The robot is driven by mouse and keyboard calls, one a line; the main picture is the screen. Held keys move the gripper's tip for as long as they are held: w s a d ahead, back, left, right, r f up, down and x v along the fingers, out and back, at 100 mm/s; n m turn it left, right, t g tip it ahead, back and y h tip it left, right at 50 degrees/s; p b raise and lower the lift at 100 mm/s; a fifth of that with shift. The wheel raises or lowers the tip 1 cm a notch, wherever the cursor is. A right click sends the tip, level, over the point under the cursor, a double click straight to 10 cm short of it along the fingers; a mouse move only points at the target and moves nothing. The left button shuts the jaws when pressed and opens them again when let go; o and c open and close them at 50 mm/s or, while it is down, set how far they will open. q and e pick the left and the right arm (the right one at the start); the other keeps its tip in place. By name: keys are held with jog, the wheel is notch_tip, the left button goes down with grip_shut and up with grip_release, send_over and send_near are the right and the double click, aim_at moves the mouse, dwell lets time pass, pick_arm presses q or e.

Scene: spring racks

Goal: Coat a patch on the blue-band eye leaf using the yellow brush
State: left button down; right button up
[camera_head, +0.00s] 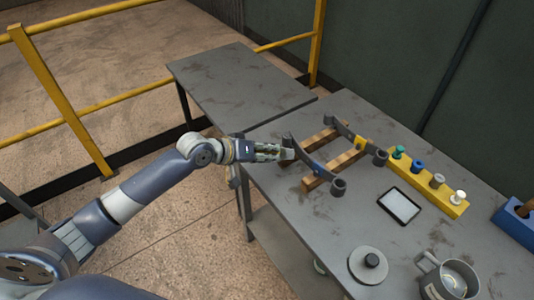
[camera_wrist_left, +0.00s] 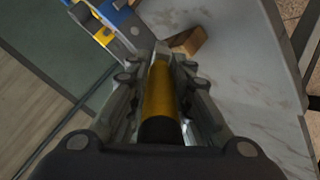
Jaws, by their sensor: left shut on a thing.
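The blue-band eye leaf (camera_head: 325,180) is a dark curved bar with a rolled eye at its near right end. It lies across two wooden rails on the table and has a blue band near its middle. My left gripper (camera_head: 284,153) is at its far left end; I cannot tell whether they touch. In the left wrist view the gripper (camera_wrist_left: 162,75) is shut on the yellow brush (camera_wrist_left: 160,92). The brush has a yellow body, a black end towards the palm and a pale tip. My right gripper is not in view.
A second leaf (camera_head: 350,133) with a yellow band lies behind on the wooden rails (camera_head: 337,168). To the right are a yellow peg rack (camera_head: 452,209), a framed pale panel (camera_head: 400,206), a round lid (camera_head: 360,262), a grey mug (camera_head: 430,287) and a blue block (camera_head: 510,222).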

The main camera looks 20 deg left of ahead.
pick_arm(q)
jog(key=shift+w+d, duration=0.2)
jog(key=shift+w, duration=0.05)
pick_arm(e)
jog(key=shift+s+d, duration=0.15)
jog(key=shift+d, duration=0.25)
pick_arm(q)
jog(key=shift+w+d, duration=0.2)
jog(key=shift+w, duration=0.1)
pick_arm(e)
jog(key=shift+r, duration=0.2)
